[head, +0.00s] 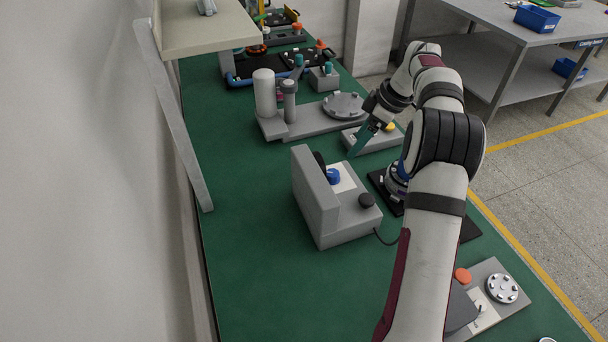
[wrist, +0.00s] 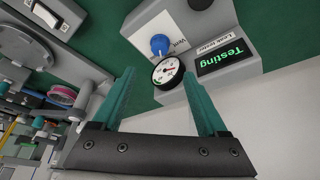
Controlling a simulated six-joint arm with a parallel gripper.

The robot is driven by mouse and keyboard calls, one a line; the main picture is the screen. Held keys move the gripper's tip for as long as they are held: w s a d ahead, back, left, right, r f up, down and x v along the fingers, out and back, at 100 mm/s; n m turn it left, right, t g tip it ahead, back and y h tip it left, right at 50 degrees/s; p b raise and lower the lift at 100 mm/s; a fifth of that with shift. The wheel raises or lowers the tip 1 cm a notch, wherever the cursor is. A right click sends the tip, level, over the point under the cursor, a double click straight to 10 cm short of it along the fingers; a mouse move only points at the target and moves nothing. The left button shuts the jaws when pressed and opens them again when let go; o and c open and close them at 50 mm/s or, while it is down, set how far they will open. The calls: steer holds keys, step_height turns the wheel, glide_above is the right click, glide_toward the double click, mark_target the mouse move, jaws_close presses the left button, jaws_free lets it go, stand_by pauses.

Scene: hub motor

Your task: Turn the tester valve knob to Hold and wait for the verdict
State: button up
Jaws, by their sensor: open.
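The grey leak tester (head: 315,225) stands on the green bench in the head view. Its blue valve knob (head: 333,176) sits on a white panel; the knob also shows in the wrist view (wrist: 160,44). Lettering beside the knob is too small to read surely, and I cannot tell which position it points to. The tester's display (wrist: 222,56) reads "Testing" in green, next to a round dial gauge (wrist: 168,72). My gripper (head: 356,153) is open with teal fingers, beyond the tester and apart from the knob. In the wrist view nothing is between my fingers (wrist: 157,75).
A black round part (head: 366,200) tops the tester's near right corner. A grey fixture with a white cylinder (head: 265,92) and a round plate (head: 344,105) stands behind. A low grey box (head: 375,140) lies under my gripper. Bench left of the tester is clear.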

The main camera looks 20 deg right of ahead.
mark_target(334, 172)
steer(key=shift+n, duration=0.7)
steer(key=x, duration=1.3)
steer(key=shift+w+d+f, duration=0.1)
steer(key=shift+d+f, duration=0.05)
steer(key=w+v, duration=0.1)
steer(key=v, duration=1.6)
steer(key=s+a+r+m+g, duration=0.1)
steer(key=s+a+r+m, duration=0.1)
steer(key=s+a+m, duration=0.2)
steer(key=s+a+r+m+g, duration=0.1)
steer(key=s+a+r+m, duration=0.2)
steer(key=s+a, duration=0.7)
steer(key=a+m, duration=0.2)
steer(key=a, duration=0.4)
steer(key=shift+s+a+r, duration=0.25)
steer(key=shift+s+r, duration=0.05)
steer(key=shift+s, duration=0.1)
